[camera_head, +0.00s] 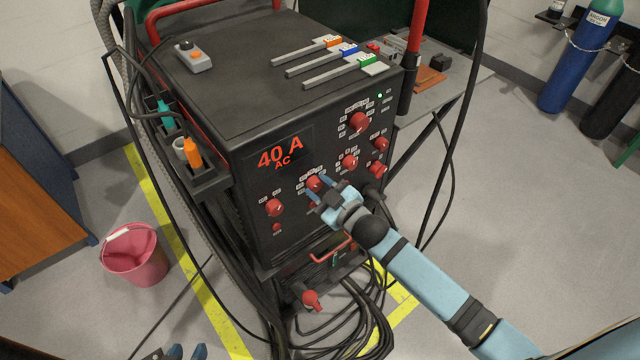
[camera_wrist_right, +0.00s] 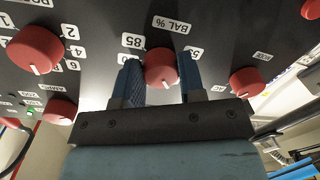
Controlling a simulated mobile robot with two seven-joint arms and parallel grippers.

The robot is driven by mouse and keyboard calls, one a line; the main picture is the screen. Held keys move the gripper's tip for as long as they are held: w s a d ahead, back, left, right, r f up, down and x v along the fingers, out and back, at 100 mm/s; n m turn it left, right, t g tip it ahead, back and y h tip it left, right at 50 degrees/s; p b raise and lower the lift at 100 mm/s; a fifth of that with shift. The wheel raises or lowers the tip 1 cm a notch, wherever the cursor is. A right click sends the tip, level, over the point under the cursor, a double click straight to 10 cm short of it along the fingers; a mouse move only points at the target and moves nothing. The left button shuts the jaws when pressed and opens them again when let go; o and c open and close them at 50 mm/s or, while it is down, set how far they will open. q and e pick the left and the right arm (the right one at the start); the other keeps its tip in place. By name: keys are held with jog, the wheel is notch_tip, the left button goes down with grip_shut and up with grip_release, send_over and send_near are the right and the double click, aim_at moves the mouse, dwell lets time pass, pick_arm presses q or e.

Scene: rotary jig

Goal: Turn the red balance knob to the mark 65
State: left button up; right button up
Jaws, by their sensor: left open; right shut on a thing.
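The red balance knob (camera_wrist_right: 160,66) sits under the upside-down "BAL %" label in the right wrist view. It also shows on the front panel of the dark welding machine in the head view (camera_head: 313,182). My right gripper (camera_head: 319,186) is shut on it, with one blue finger on each side in the wrist view (camera_wrist_right: 160,80). A white pointer line shows on the knob's lower side there. My left gripper (camera_head: 177,352) is open and empty at the bottom edge.
Other red knobs surround it, such as one at lower left (camera_head: 274,207) and one at upper right (camera_head: 360,122). A red handle (camera_head: 332,252) and black cables lie below. A pink bucket (camera_head: 135,255) stands on the floor at left.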

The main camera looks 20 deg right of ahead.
dwell(0.5)
jog(key=o, duration=0.9)
jog(key=v, duration=1.3)
jog(key=shift+s+d+r+p, duration=0.1)
jog(key=shift+s+d+p, duration=0.05)
jog(key=shift+s+p, duration=0.2)
